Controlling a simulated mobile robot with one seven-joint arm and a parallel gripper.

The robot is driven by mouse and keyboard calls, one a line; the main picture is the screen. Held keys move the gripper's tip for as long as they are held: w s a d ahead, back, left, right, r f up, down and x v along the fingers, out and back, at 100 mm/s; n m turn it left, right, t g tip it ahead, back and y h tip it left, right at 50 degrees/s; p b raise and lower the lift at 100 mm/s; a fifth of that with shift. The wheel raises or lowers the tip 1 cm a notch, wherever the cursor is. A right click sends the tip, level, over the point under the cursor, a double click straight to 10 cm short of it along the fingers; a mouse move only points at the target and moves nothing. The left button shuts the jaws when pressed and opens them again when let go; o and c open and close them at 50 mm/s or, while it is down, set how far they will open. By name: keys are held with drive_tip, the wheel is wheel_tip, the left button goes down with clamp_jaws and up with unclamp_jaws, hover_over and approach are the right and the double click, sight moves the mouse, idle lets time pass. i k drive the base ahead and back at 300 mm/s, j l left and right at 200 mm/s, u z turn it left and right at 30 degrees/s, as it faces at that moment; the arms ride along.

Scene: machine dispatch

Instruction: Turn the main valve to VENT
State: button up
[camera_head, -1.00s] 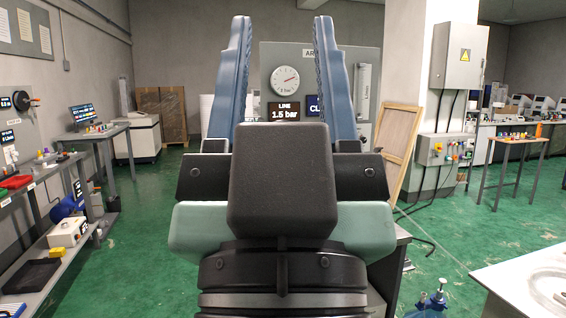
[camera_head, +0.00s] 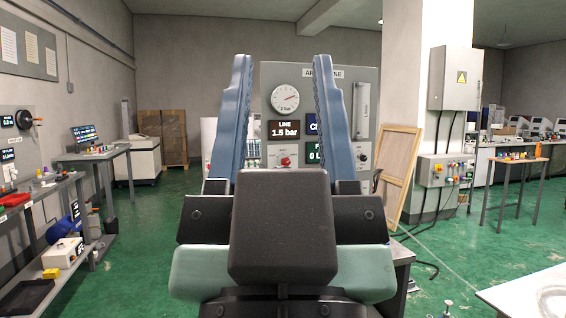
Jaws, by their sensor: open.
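My gripper (camera_head: 283,62) is open in the head camera view, its two blue fingers upright and wide apart with nothing between them. Behind it stands a grey panel (camera_head: 340,75) with a partly hidden heading starting "AR". Between the fingers the panel shows a round gauge (camera_head: 285,98), a "LINE 1.5 bar" display (camera_head: 284,130) and a small red knob (camera_head: 286,161). Right of the right finger is a flow tube (camera_head: 361,110) with a dark knob (camera_head: 363,155) below. My gripper hides parts of the panel. I cannot tell which control is the main valve, nor its setting.
A wooden frame (camera_head: 399,165) leans right of the panel, near a pillar with a switch box (camera_head: 445,170). A workbench (camera_head: 55,185) with equipment runs along the left. A white tabletop (camera_head: 530,296) juts in at lower right. Green floor is open on both sides.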

sight(285, 162)
drive_tip(key=i+j+z, duration=0.15)
drive_tip(key=i, duration=0.35)
drive_tip(key=i+z, duration=0.15)
drive_tip(key=i, duration=0.3)
drive_tip(key=i+j+z, duration=0.2)
drive_tip(key=i, duration=0.25)
drive_tip(key=i+j+z, duration=0.15)
drive_tip(key=i+j, duration=0.15)
drive_tip(key=i, duration=0.15)
